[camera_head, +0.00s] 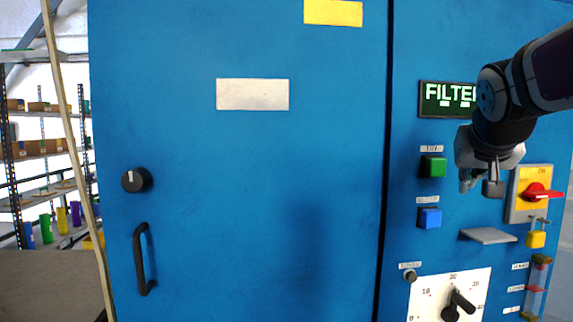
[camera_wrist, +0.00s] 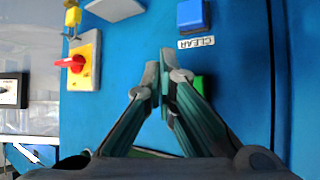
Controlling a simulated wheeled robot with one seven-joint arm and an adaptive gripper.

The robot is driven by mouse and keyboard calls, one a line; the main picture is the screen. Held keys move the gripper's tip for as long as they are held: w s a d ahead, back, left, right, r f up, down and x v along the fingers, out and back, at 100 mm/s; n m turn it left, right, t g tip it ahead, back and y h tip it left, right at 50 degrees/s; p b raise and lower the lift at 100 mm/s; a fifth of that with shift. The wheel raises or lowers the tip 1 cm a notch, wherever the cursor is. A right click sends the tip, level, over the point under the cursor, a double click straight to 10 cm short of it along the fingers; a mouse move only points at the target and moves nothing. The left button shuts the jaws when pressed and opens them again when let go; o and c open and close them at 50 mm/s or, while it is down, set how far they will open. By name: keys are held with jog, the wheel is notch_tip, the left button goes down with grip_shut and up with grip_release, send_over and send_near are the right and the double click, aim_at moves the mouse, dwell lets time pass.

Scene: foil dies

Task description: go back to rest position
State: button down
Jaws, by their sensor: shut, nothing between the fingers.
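My gripper (camera_head: 478,184) is in front of the right-hand panel of the blue cabinet (camera_head: 260,200), to the right of the green button (camera_head: 433,167) and left of the red rotary switch (camera_head: 537,192). In the wrist view my gripper (camera_wrist: 163,72) has its two fingers together at the tips, with nothing held. The green button (camera_wrist: 199,84) is partly hidden behind a finger there. The blue button (camera_wrist: 193,14) with its CLEAR label (camera_wrist: 196,42) lies beyond the fingertips. My arm comes in from the right edge in the head view.
A small grey shelf (camera_head: 488,236) juts out below my gripper. A yellow padlock (camera_head: 536,238) hangs under the rotary switch. A lit display (camera_head: 447,99) is partly covered by my arm. A dial (camera_head: 451,300) sits lower. The cabinet door has a black handle (camera_head: 145,260) and knob (camera_head: 136,180).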

jog(key=s+a+f+n+g+y, duration=0.2)
jog(key=s+a+f, duration=0.7)
jog(key=s, duration=0.2)
jog(key=s+a+f+n+g+y, duration=0.2)
jog(key=s+a+f+n+y, duration=0.1)
jog(key=s+a+f, duration=0.6)
jog(key=s+a, duration=0.1)
jog(key=s, duration=0.1)
jog(key=shift+s+f+n, duration=0.2)
jog(key=shift+s+n, duration=0.1)
jog(key=shift+s, duration=0.1)
jog(key=c, duration=2.3)
grip_release()
jog(key=shift+a, duration=0.1)
